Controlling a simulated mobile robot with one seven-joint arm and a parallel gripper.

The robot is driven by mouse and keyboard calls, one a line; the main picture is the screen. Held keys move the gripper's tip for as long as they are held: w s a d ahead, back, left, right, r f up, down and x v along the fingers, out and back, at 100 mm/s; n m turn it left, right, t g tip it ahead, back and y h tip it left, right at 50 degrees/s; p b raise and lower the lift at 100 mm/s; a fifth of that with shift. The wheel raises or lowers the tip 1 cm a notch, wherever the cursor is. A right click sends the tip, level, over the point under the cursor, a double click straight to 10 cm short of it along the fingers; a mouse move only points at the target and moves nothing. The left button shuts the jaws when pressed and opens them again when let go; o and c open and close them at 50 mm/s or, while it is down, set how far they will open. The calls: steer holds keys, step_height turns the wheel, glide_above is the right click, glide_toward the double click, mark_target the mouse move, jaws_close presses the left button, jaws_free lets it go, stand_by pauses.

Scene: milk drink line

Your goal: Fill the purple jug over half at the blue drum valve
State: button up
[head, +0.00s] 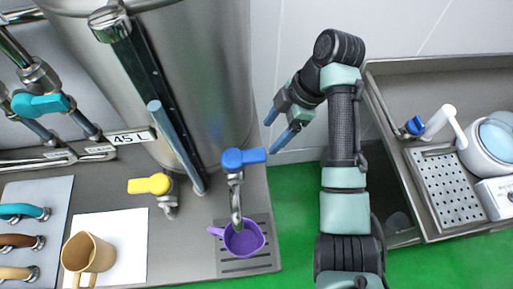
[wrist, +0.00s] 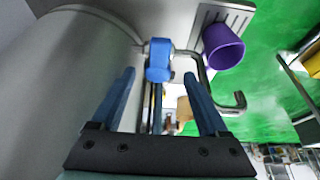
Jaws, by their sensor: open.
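The purple jug (head: 240,243) stands upright on a slotted drip grate (head: 268,222), under the curved spout (head: 236,200) of the blue-handled valve. The jug also shows in the wrist view (wrist: 222,47); its contents cannot be made out. The blue valve handle (head: 243,158) lies sideways at the front of the steel drum (head: 205,70). My gripper (head: 273,131) is open and empty, just right of the handle in the head view. In the wrist view the handle (wrist: 159,60) appears between the fingertips of my gripper (wrist: 159,73), apparently not touched.
A yellow valve handle (head: 150,184) sits left of the blue one. A tan mug (head: 88,255) stands on a white mat (head: 130,228) at the lower left. A steel sink (head: 440,60) with a white machine (head: 490,140) is at the right. Green floor (head: 295,210) lies clear between.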

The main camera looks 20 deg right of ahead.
mark_target(256, 154)
steer(key=b+x, duration=0.1)
steer(key=x, duration=0.6)
steer(key=shift+b, duration=0.4)
steer(key=shift+p+x, duration=0.35)
steer(key=shift+x, duration=0.85)
steer(key=shift+c, duration=0.3)
jaws_close()
